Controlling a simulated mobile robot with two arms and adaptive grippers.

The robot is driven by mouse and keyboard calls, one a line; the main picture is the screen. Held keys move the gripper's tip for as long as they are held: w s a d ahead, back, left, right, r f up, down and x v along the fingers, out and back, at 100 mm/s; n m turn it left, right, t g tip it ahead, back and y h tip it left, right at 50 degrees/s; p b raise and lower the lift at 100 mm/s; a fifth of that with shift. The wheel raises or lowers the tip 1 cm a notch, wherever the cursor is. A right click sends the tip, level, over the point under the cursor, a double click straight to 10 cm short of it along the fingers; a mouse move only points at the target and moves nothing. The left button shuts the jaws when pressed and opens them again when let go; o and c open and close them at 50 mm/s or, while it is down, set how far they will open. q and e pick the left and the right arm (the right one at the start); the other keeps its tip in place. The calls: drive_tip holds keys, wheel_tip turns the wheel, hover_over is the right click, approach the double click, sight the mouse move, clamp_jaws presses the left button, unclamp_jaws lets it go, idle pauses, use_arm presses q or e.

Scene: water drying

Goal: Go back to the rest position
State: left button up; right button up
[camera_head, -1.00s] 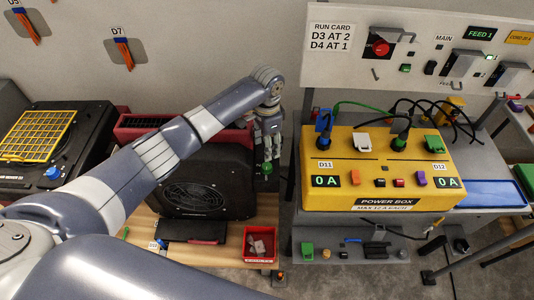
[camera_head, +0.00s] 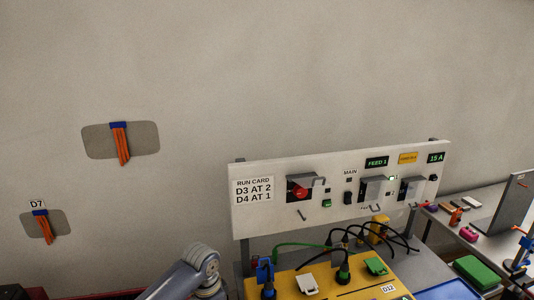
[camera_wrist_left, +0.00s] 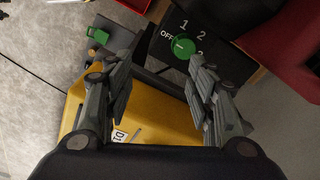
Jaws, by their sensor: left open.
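My left gripper (camera_wrist_left: 160,95) is open in the left wrist view, with its two fingers apart and nothing held between them. Beyond the fingers are a green knob (camera_wrist_left: 184,46) on a black face marked OFF, 1 and 2, and the yellow power box (camera_wrist_left: 150,128) below. In the head view only part of my left arm shows at the bottom; its gripper is out of the picture. The power box (camera_head: 330,290) shows at the bottom edge, with black and green cords plugged in. My right gripper is not in view.
A white panel (camera_head: 330,225) with a red knob, switches and a run card stands behind the box. Orange tags (camera_head: 121,150) hang on the wall at left. A side bench at right holds a green block (camera_head: 476,270). The upper wall is clear.

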use_arm(q)
drive_tip(key=s+d+f+n+t+h, duration=0.1)
drive_tip(key=s+d+f, duration=0.2)
drive_tip(key=s, duration=0.4)
drive_tip(key=s+d+f+n+h, duration=0.1)
drive_tip(key=s+d+f, duration=0.15)
drive_tip(key=s, duration=0.55)
drive_tip(key=s+a+r+n+t+y, duration=0.1)
drive_tip(key=s+a+r+n, duration=0.2)
drive_tip(key=s+a, duration=0.35)
drive_tip(key=s+a+r+n+t+y, duration=0.1)
drive_tip(key=s+a+r+n, duration=0.15)
drive_tip(key=s+a, duration=0.4)
wheel_tip(320, 180, down, 30)
drive_tip(key=s+d+b, duration=0.2)
drive_tip(key=s+b, duration=0.1)
drive_tip(key=b, duration=0.1)
drive_tip(key=s+a+f+g+b, duration=0.2)
drive_tip(key=s+a+f+b, duration=0.1)
drive_tip(key=s+f, duration=1.4)
wheel_tip(320, 180, down, 4)
drive_tip(key=shift+r+b, duration=0.15)
drive_tip(key=shift+b, duration=0.15)
